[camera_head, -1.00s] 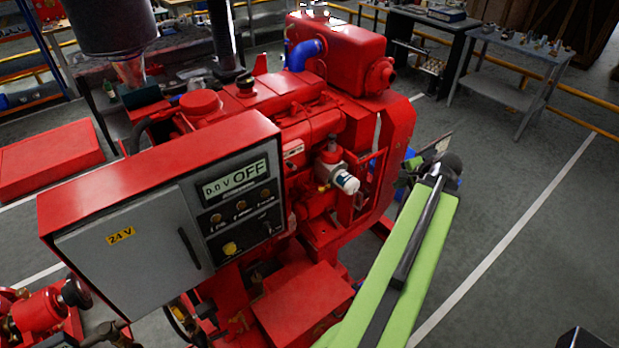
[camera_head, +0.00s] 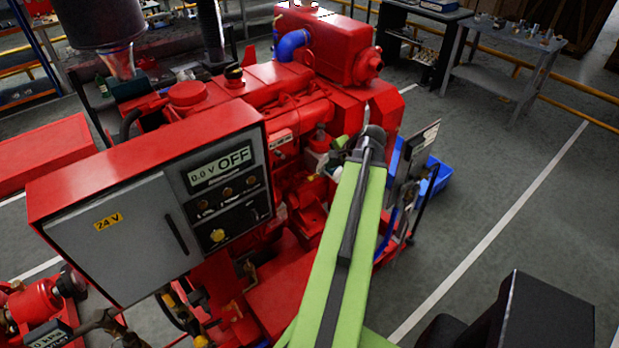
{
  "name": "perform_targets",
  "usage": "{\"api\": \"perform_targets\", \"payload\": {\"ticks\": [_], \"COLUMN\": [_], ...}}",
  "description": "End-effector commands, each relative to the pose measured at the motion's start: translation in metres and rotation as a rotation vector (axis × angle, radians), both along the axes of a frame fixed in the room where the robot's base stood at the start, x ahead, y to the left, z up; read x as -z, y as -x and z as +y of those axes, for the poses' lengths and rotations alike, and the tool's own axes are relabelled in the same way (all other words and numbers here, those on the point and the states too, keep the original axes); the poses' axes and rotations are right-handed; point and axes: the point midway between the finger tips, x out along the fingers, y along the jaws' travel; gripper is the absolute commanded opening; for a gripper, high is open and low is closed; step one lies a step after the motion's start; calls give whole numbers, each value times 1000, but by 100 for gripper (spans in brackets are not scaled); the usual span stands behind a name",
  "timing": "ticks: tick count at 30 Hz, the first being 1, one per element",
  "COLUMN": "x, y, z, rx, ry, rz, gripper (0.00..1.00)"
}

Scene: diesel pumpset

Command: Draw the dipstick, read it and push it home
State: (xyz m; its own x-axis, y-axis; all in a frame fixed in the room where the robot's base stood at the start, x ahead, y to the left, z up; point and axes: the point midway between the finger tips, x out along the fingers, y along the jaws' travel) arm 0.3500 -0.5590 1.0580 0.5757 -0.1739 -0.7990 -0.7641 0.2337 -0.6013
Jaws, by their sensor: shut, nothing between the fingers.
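The red diesel engine (camera_head: 262,88) stands in the middle of the head camera view. I cannot make out the dipstick on it; part of the engine's near right side is behind my arm. My green arm (camera_head: 345,240) reaches up from the bottom edge to that side of the engine. A small green piece of my arm's far end (camera_head: 338,146) shows just left of the dark joint. My gripper's fingers are hidden beyond the arm, so I cannot see whether they touch anything.
A control panel (camera_head: 135,240) reading "0.0 V OFF" stands left of my arm. Workbenches (camera_head: 510,62) stand at the back right.

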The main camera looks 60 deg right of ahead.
Motion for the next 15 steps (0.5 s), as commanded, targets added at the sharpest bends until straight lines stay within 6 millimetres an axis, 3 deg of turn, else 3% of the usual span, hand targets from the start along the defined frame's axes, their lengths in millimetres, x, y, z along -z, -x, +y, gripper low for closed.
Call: {"api": "perform_targets", "payload": {"ticks": [8,15], "x": [6,47], "y": [8,-16], "z": [-10,-19], "rx": [19,19], "ry": [0,0], "rz": [0,0], "gripper": [0,0]}}
